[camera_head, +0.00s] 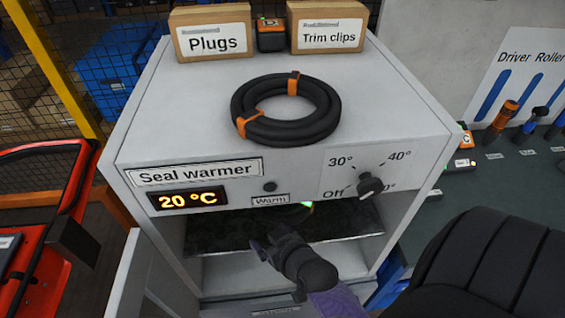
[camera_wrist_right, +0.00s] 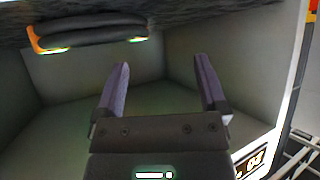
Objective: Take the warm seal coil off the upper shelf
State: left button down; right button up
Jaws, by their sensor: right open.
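A black coil with orange ties (camera_wrist_right: 90,34) lies on the dark upper shelf inside the seal warmer (camera_head: 145,125). In the head view the shelf (camera_head: 220,238) shows through the open front, and the coil is mostly hidden under the cabinet's top. My right gripper (camera_head: 268,240) is at the opening, in front of the shelf. In the right wrist view its fingers (camera_wrist_right: 162,70) are spread, with nothing between them, and the coil is beyond them toward the upper left. Another black coil (camera_head: 318,128) with orange ties lies on top of the cabinet. My left gripper is not in view.
The display (camera_head: 188,200) reads 20 °C; the knob (camera_head: 369,186) is on the front panel. Boxes marked Plugs (camera_head: 213,40) and Trim clips (camera_head: 327,37) stand at the back of the top. A red cart (camera_head: 60,160) is at left. A tool panel (camera_head: 515,155) is at right.

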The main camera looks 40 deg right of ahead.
aim_at(262, 208)
jog(key=shift+w+d+r+m+t+h, duration=0.1)
jog(key=shift+w+d+m+t+h, duration=0.15)
jog(key=shift+d+m+t+h, duration=0.25)
jog(key=shift+w+d+m+t+h, duration=0.2)
jog(key=shift+d+t+h, duration=0.15)
jog(key=shift+d, duration=0.35)
jog(key=b+x, duration=0.8)
jog(key=x, duration=0.1)
jog(key=shift+d+f, duration=0.2)
jog(key=shift+f, duration=0.1)
jog(key=shift+w, duration=0.35)
jog(key=shift+r, duration=0.2)
grip_shut()
